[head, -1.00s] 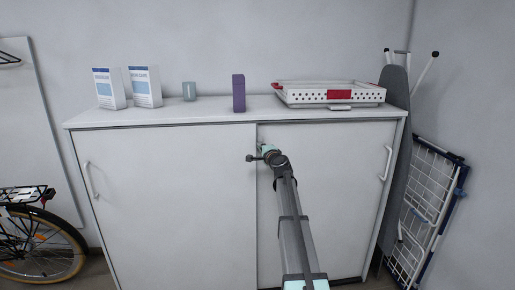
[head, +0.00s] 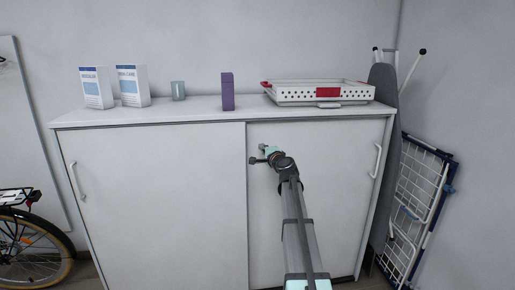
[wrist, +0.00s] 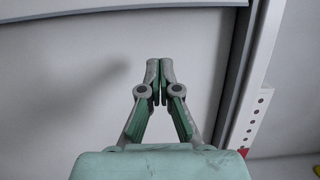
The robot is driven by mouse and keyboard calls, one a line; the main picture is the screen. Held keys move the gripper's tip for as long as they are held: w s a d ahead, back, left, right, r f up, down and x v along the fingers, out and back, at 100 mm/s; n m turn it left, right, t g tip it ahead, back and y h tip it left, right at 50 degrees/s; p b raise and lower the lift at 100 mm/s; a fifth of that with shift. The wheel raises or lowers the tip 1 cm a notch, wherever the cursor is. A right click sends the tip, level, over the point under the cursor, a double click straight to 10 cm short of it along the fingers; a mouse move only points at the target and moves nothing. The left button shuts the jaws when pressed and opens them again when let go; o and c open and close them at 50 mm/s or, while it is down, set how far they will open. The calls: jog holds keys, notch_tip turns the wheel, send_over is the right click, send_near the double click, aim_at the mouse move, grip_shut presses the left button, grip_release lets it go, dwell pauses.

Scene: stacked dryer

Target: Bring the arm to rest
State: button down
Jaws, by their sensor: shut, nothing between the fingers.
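My gripper shows in the wrist view (wrist: 160,80) with its two grey-and-green fingers together at the tips and nothing between them. In the head view my arm reaches forward and up from the bottom, in front of the right door of a white cabinet (head: 215,215). The wrist end is below the cabinet top, near the seam between the two doors.
On the cabinet top stand two white boxes (head: 132,86), a small greenish cup (head: 178,91), a purple box (head: 227,92) and a white tray with red parts (head: 290,95). A folded drying rack (head: 418,195) leans at right, a bicycle (head: 30,245) stands at left.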

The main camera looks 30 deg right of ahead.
jog(key=s, duration=0.5)
jog(key=s+a+f+n+g+y, duration=0.1)
jog(key=s+a+f+n+g, duration=0.25)
jog(key=f, duration=0.55)
jog(key=s+a+f+n+g+y+p, duration=0.1)
jog(key=s+a+f+n+g, duration=0.1)
jog(key=a+f, duration=0.45)
jog(key=s+a+f+n+g+y, duration=0.2)
jog(key=f+n, duration=0.1)
jog(key=f, duration=0.7)
jog(key=s+a+f+n+g+p, duration=0.1)
jog(key=s+a+f+n+g, duration=0.15)
jog(key=s+a+f, duration=0.5)
jog(key=s+a+f+n+g+p, duration=0.2)
jog(key=s+a+f+g, duration=0.2)
jog(key=s+f, duration=0.65)
jog(key=s+a+f+n+g+p, duration=0.2)
jog(key=s+a+f+g, duration=0.1)
jog(key=s, duration=0.9)
jog(key=s+a+f+n+g+h+p, duration=0.1)
jog(key=s+a+f+g, duration=0.3)
jog(key=s, duration=0.9)
jog(key=s+a+f+n+g+h+p, duration=0.1)
jog(key=s+a+f, duration=0.5)
jog(key=s, duration=0.7)
jog(key=f+n+g+p, duration=0.1)
jog(key=n+g, duration=0.1)
jog(key=shift+a+f+g+p, duration=0.35)
jog(key=shift+a+f+g, duration=0.05)
